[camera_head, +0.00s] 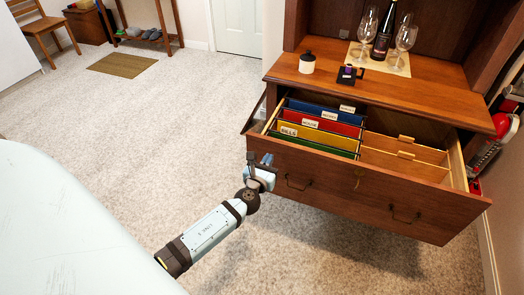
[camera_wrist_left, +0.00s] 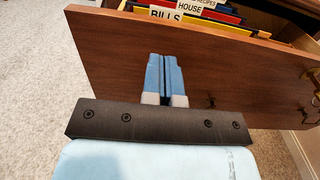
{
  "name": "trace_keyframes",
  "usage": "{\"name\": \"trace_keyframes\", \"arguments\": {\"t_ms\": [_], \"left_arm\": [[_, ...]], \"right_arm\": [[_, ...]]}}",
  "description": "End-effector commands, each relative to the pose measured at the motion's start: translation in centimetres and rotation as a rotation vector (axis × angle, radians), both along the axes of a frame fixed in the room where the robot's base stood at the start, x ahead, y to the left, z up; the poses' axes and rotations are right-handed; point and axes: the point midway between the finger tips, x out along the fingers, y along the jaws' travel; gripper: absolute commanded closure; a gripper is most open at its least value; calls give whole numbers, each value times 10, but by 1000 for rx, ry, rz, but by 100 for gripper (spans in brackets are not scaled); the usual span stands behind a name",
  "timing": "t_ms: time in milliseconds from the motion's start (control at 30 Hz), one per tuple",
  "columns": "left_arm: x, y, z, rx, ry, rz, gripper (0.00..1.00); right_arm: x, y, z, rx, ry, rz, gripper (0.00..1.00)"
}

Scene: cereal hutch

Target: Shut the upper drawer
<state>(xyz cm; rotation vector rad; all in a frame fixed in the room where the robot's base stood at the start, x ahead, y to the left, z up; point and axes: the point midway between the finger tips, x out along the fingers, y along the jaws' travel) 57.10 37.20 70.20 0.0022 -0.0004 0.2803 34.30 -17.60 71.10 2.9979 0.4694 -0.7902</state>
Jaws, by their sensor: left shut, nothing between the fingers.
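The upper drawer (camera_head: 340,184) of the wooden hutch is pulled out and holds coloured file folders (camera_head: 318,124) and wooden dividers. Its brown front also fills much of the left wrist view (camera_wrist_left: 225,68). My left gripper (camera_head: 266,160) is shut and empty at the left part of the drawer front. In the left wrist view its blue fingers (camera_wrist_left: 165,78) lie together before the drawer front; I cannot tell whether they touch it. The drawer's left handle (camera_head: 298,184) and right handle (camera_head: 405,216) show. My right gripper is not in view.

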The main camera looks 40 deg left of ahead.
Motion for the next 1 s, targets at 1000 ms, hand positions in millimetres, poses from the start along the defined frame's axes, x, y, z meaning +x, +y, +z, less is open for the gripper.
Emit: {"name": "trace_keyframes", "arguments": {"t_ms": [1000], "left_arm": [[57, 17, 0, -1, -1, 0, 100]], "right_arm": [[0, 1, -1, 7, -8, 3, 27]]}}
